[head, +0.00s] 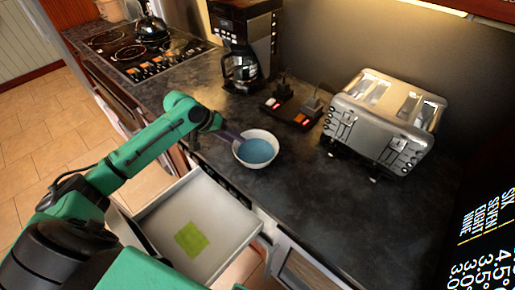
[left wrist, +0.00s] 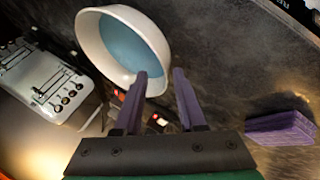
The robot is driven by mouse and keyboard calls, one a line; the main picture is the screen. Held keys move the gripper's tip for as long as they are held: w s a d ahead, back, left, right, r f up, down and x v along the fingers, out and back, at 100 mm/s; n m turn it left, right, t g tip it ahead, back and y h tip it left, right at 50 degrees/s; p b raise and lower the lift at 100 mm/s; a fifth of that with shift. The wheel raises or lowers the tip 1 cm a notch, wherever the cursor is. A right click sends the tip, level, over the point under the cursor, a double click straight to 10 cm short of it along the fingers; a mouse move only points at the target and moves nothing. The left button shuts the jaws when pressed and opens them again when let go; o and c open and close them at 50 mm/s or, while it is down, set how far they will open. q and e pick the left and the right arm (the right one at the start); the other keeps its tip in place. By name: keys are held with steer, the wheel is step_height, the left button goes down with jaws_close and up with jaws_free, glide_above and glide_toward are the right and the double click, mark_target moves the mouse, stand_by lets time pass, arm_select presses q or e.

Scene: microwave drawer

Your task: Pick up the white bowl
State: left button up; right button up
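The white bowl (head: 256,149) has a blue inside and stands upright on the dark counter, near its front edge. It also shows in the left wrist view (left wrist: 92,42), at the upper left. My left gripper (head: 229,135) is at the bowl's left rim. In the left wrist view its two purple fingers (left wrist: 160,76) are apart. One finger overlaps the bowl's inside and the other is outside the rim, so the rim appears to lie between them. I cannot tell whether either finger touches it. My right gripper does not show.
A silver toaster (head: 385,118) stands right of the bowl. A coffee maker (head: 243,45) and small dark items with red lights (head: 292,108) are behind it. An open drawer (head: 225,222) with a green square inside is below. The counter in front of the toaster is clear.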

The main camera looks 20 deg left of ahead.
arm_select(q)
steer(key=shift+x, duration=1.1)
steer(key=shift+a+f, duration=0.1)
steer(key=shift+f, duration=0.05)
jaws_close()
stand_by(0.3)
